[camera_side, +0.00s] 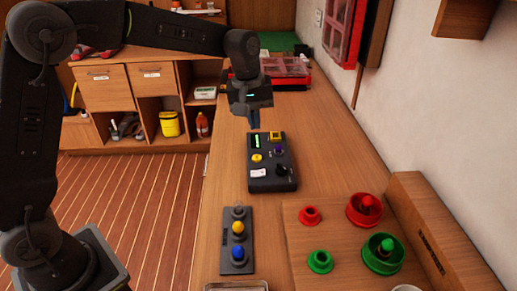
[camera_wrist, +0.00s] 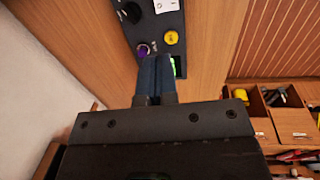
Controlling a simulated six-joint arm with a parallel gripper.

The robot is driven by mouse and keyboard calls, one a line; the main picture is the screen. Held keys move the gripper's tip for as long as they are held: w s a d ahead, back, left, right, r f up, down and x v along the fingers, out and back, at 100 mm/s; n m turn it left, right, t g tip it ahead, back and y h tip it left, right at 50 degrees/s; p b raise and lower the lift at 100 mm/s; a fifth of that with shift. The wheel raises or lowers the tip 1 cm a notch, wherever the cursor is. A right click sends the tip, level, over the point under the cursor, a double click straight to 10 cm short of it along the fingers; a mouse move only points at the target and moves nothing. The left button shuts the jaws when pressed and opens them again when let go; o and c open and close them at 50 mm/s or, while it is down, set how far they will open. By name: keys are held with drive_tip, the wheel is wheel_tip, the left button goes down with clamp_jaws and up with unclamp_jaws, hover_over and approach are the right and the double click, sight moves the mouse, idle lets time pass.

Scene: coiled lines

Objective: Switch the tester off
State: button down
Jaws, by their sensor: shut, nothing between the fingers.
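The tester (camera_side: 272,180) is a dark box on the wooden bench, below my gripper in the side view. Its face carries a lit green strip (camera_side: 256,141), a yellow square part (camera_side: 274,136), a purple knob (camera_side: 278,149), a round yellow button (camera_side: 257,158), a black knob (camera_side: 281,171) and a white switch (camera_side: 258,173). My gripper (camera_side: 254,124) is shut and empty, pointing down by the tester's far end. In the wrist view my gripper (camera_wrist: 154,58) covers part of the tester (camera_wrist: 150,25); the white switch (camera_wrist: 166,5) shows at the top edge. Fingertip contact is unclear.
A panel with grey, yellow and blue buttons (camera_side: 228,255) lies nearer the camera. Right of it, a board (camera_side: 340,233) holds red and green rings and cups. A red case (camera_side: 285,67) stands behind my gripper. Bare bench (camera_side: 335,140) lies right of the tester.

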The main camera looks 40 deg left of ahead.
sight(256, 172)
drive_tip(key=f, duration=0.9)
drive_tip(key=w+d+f, duration=0.1)
drive_tip(key=f, duration=0.3)
drive_tip(key=shift+d+f, duration=0.1)
drive_tip(key=shift+f, duration=0.2)
drive_tip(key=shift+w+d+f, duration=0.1)
drive_tip(key=shift+f, duration=0.2)
drive_tip(key=shift+s+a+r, duration=0.1)
drive_tip(key=shift+s+a, duration=0.55)
